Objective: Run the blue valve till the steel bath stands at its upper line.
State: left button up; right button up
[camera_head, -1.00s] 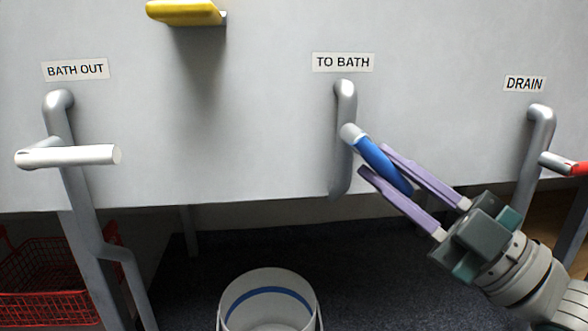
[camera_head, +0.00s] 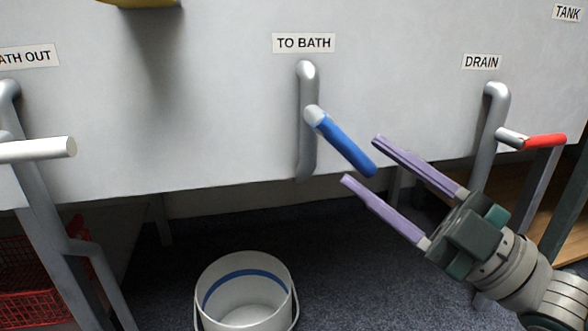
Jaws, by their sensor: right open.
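The blue valve lever (camera_head: 345,146) sits on a grey pipe under the "TO BATH" label (camera_head: 304,43). It slants down to the right. My right gripper (camera_head: 362,159) is open, its two purple fingers spread wide. The lever's free end shows between the fingertips, with visible gaps to both; the lever is not gripped. My left gripper is out of view. I cannot make out the steel bath or its upper line, so its level cannot be told.
A pale bucket (camera_head: 206,310) with a blue band inside stands on the dark floor. A white lever (camera_head: 38,149) is at left, a red lever (camera_head: 545,141) under "DRAIN" (camera_head: 482,62) at right. A yellow handle (camera_head: 140,3) is cut off above. A red basket (camera_head: 30,290) is lower left.

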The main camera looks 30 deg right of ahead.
jog(key=v, duration=0.6)
jog(key=shift+s, duration=0.15)
dwell(0.5)
jog(key=shift+r, duration=0.1)
dwell(0.4)
